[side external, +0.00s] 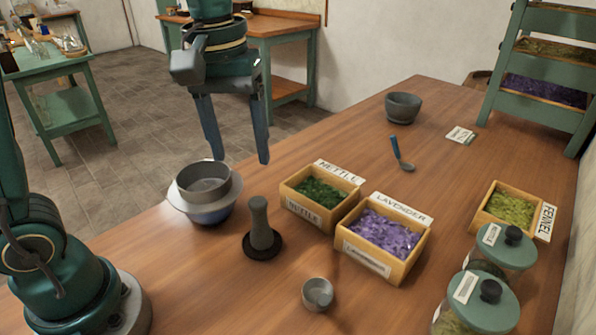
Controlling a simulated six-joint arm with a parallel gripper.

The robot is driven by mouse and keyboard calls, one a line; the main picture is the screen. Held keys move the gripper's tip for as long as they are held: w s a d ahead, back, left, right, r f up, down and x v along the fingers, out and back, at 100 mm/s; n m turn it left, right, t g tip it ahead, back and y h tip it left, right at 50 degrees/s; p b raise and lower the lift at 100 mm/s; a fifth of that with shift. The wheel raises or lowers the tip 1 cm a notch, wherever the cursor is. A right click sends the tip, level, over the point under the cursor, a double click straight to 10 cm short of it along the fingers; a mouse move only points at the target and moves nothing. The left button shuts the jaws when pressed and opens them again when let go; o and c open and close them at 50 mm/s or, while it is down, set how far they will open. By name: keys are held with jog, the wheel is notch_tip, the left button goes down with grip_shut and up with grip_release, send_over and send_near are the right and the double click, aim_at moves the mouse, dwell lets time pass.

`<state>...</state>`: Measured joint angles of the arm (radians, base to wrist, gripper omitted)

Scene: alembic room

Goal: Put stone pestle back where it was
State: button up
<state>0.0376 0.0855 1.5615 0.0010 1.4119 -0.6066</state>
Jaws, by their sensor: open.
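The grey stone pestle (259,222) stands upright on a round dark base (262,247) on the wooden table, between the sieve bowl and the nettle box. My gripper (237,158) is open and empty, fingers pointing down, higher than the pestle and up and left of it in the picture. A dark stone bowl (403,107), perhaps the mortar, stands at the far side of the table; I cannot see into it fully.
A sieve on a bowl (205,192), a nettle box (320,195), a lavender box (384,240) and a small grey cup (318,294) stand near the pestle. A blue-handled spoon (401,155), fennel box (508,207) and lidded jars (492,255) are to the right.

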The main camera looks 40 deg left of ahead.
jog(key=s+a+f+m+t, duration=0.1)
jog(key=s+f+m+t, duration=0.2)
jog(key=s+m, duration=0.3)
jog(key=shift+s+f+m+t, duration=0.35)
jog(key=shift+s+t, duration=0.45)
jog(key=shift+s, duration=0.95)
